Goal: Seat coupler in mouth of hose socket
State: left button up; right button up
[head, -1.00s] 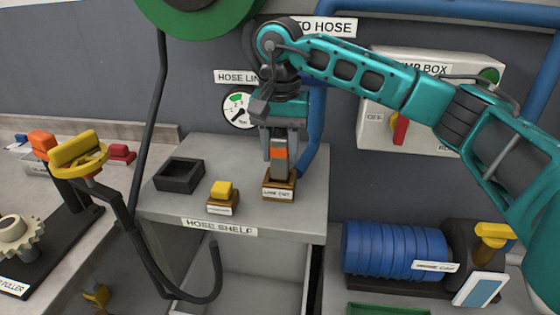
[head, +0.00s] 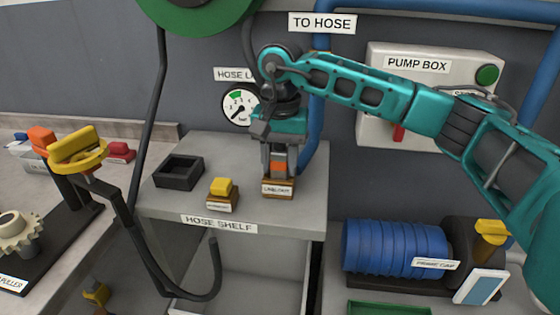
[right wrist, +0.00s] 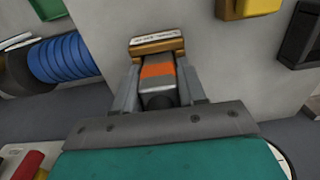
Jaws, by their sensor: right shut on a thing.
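My right gripper (head: 278,166) is over the hose shelf (head: 300,213) and points down. It is shut on the coupler, a grey block with an orange band (head: 278,168), also seen in the right wrist view (right wrist: 158,72). The coupler stands upright at a small brown block with a white label (head: 278,190), taken as the hose socket; this block also shows in the right wrist view (right wrist: 157,48). The coupler's lower end is at or in the block's top. How deep it sits is hidden. My left gripper is not in view.
A dark open square tray (head: 179,173) and a brown block with a yellow top (head: 222,188) stand left on the shelf. A black hose (head: 160,260) hangs at the shelf's left front. A pressure gauge (head: 240,105) and pump box (head: 400,65) are on the wall behind.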

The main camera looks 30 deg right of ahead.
jog(key=o, duration=0.8)
jog(key=shift+s+f, duration=0.15)
jog(key=shift+f, duration=0.45)
jog(key=o, duration=0.4)
jog(key=shift+a, duration=0.15)
jog(key=shift+f, duration=0.1)
jog(key=shift+r+p, duration=0.35)
jog(key=shift+r, duration=0.15)
jog(key=r, duration=1.2)
jog(key=shift+w+r+p, duration=0.2)
jog(key=shift+r+p, duration=0.15)
